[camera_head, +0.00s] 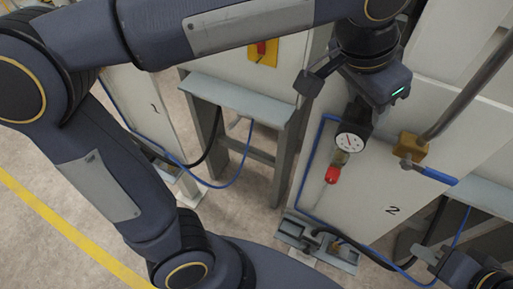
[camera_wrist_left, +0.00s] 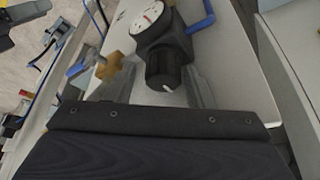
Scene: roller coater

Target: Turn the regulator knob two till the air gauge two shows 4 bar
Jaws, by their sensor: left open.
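Regulator knob two (camera_wrist_left: 163,72) is black with a white mark, and shows in the left wrist view in front of the regulator body. Air gauge two (camera_head: 348,142) is a white round dial on the panel marked 2 (camera_head: 388,208); it also shows in the left wrist view (camera_wrist_left: 147,18). Its needle is too small to read surely. My left gripper (camera_wrist_left: 160,80) is open, its fingers on either side of the knob; contact is not clear. In the head view its fingertips and the knob are largely hidden. My right gripper (camera_head: 452,264) is partly visible at bottom right; its jaw opening is unclear.
A brass valve (camera_head: 409,147) with a blue handle (camera_head: 436,175) sits right of the gauge. A red-tipped fitting (camera_head: 332,175) is below it. Blue hose (camera_head: 306,180) runs down the panel. Panel one (camera_head: 150,112) stands further left.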

